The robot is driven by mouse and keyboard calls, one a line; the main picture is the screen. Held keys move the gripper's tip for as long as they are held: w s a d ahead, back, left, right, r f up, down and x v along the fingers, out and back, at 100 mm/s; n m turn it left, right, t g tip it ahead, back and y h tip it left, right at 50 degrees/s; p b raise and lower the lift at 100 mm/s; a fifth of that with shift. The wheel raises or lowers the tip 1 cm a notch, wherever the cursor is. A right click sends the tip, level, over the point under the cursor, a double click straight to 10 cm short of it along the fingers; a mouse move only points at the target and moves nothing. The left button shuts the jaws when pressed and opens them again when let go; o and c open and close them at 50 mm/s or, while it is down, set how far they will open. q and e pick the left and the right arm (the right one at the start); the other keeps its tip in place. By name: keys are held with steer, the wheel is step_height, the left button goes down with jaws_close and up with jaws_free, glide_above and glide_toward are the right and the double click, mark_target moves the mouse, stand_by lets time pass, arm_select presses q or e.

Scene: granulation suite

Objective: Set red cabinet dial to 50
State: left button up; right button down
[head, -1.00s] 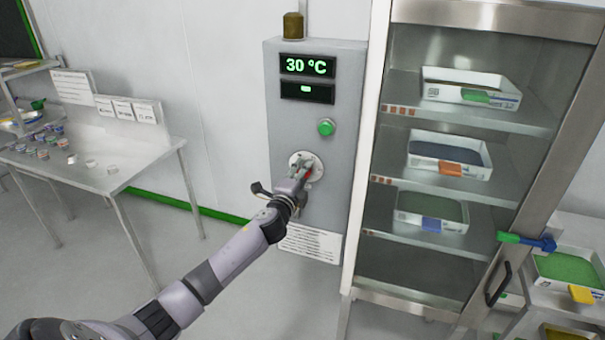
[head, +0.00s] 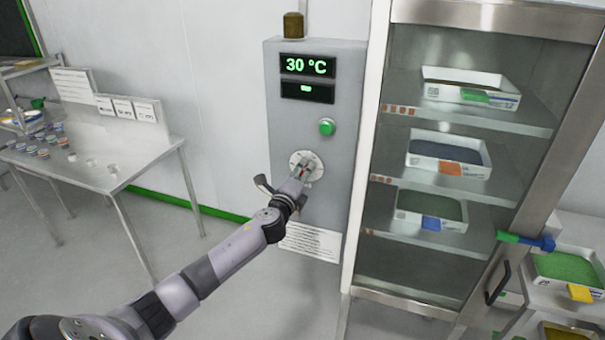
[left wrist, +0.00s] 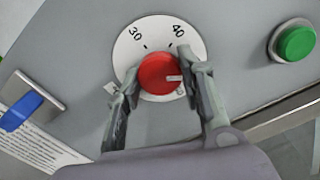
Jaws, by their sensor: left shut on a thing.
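The red dial (left wrist: 160,73) sits on a round white scale plate (left wrist: 132,45) on the grey cabinet front (head: 285,130). In the left wrist view, the scale shows 30 and 40, plus a partly hidden mark at lower right. The dial's white pointer mark (left wrist: 172,78) lies right of its centre, past 40, beside a finger. My left gripper (left wrist: 158,76) is shut on the dial, one finger on each side; in the head view it (head: 303,172) mostly covers the dial. The cabinet display (head: 307,66) reads 30 °C. My right gripper is not in view.
A green button (head: 327,128) is above and right of the dial. A glass-fronted cabinet with trays (head: 448,155) stands close on the right. A steel table (head: 120,165) with small items stands left. A blue part (left wrist: 20,112) shows in the left wrist view.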

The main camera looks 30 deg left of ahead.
arm_select(q)
steer(key=o, duration=1.1)
steer(key=shift+o, duration=0.2)
steer(key=shift+s, duration=0.1)
steer(key=v, duration=1.1)
steer(key=shift+s, duration=0.4)
steer(key=shift+f, duration=0.1)
